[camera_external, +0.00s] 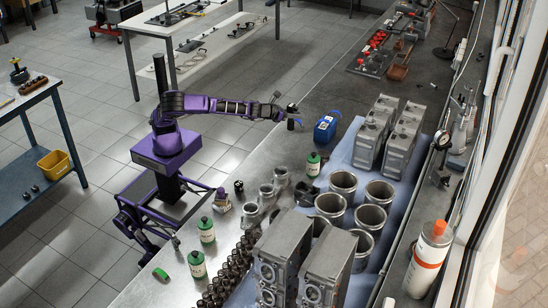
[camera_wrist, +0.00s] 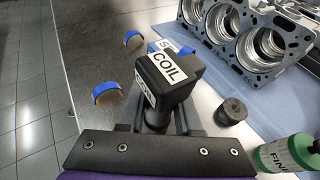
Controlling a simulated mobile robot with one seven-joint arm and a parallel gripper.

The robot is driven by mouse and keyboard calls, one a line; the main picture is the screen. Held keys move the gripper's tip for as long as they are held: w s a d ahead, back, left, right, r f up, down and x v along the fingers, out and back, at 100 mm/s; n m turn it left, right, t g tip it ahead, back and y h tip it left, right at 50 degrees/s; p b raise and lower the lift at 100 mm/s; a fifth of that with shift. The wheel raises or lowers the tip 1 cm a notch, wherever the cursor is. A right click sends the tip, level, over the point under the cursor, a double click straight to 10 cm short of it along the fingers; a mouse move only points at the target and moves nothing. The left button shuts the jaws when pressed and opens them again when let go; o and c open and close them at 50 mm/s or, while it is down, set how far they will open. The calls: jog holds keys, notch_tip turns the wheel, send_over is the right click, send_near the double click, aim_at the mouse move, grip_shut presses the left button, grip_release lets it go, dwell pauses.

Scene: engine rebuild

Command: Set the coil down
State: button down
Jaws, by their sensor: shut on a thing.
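The coil (camera_wrist: 172,72) is a black block with white labels reading COIL, and it fills the middle of the wrist view. My gripper (camera_wrist: 160,122) is shut on its narrower lower part. In the external view my gripper (camera_external: 281,113) holds the dark coil (camera_external: 292,110) over the steel bench, near its left edge. I cannot tell the exact gap between the coil and the bench. The coil hides part of a blue object behind it in the wrist view.
Two blue curved pieces (camera_wrist: 107,92) lie left of the coil. An engine block (camera_wrist: 245,38) rests on blue cloth.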

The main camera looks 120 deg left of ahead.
jog(key=shift+f+b, duration=0.7)
jog(key=shift+f, duration=2.8)
jog(key=shift+f, duration=0.2)
jog(key=c, duration=0.6)
grip_release()
jog(key=shift+r, duration=0.1)
jog(key=shift+d+r, duration=0.1)
jog(key=shift+r, duration=0.05)
jog(key=p+v, duration=0.2)
jog(key=v, duration=0.9)
jog(key=shift+s+d+p, duration=0.2)
jog(key=shift+d+p, duration=0.1)
jog(key=shift+r, duration=0.1)
